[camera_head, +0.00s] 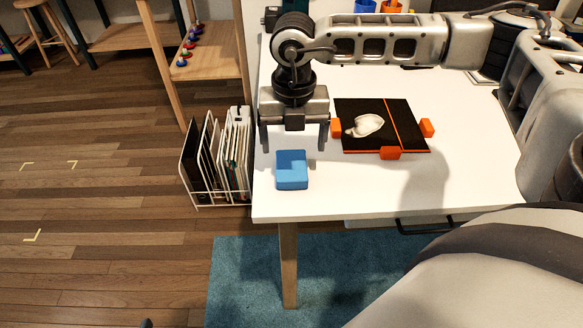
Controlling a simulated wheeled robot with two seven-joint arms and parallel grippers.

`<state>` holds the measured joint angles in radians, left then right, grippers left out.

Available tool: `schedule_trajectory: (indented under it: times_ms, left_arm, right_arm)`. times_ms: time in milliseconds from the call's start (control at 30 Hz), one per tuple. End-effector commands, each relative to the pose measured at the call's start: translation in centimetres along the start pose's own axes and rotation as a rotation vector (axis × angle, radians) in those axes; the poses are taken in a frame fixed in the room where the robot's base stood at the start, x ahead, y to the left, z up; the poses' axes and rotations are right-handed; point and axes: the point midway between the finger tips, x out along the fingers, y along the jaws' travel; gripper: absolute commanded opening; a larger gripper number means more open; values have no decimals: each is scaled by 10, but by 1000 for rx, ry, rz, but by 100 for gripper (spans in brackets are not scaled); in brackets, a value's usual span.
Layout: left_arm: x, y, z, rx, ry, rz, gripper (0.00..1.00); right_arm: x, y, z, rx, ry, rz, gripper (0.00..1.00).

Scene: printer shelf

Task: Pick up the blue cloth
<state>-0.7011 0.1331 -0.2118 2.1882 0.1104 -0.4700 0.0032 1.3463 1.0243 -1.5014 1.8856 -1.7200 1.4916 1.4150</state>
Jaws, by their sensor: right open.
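The blue cloth (291,170) is a small folded square. It lies on the white table (330,201) near its front left corner. My right gripper (295,146) points down just behind and above the cloth, with its two fingers spread wide. It is open and empty. The gap between its fingers lines up with the cloth in the picture; the exact height above the cloth is hard to judge. My left gripper is not in view.
A black mat with orange edging (404,139) lies right of the cloth, with a white lump (366,125) on it and orange blocks (391,153) at its edges. A white wire rack with folders (222,160) stands left of the table. The front table strip is clear.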

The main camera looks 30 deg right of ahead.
Motion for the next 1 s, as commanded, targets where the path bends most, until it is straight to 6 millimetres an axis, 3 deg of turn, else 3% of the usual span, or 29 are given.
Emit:
schedule_trajectory:
  times_ms: [167, 433, 733, 767, 900, 1000]
  left_arm:
    - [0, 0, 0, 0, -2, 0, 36]
    - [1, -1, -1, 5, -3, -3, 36]
    - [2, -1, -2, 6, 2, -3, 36]
    - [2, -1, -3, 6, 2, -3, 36]
    - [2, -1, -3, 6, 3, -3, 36]
    - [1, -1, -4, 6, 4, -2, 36]
  right_arm:
    - [12, 1, 0, -2, 1, -1, 85]
    - [50, 3, 0, 0, 2, -1, 85]
    - [56, 3, 0, 0, 0, 1, 85]
    - [56, 3, 0, 0, 0, 1, 82]
    - [56, 3, 0, 0, 0, 1, 43]
    - [56, 3, 0, 0, 0, 1, 33]
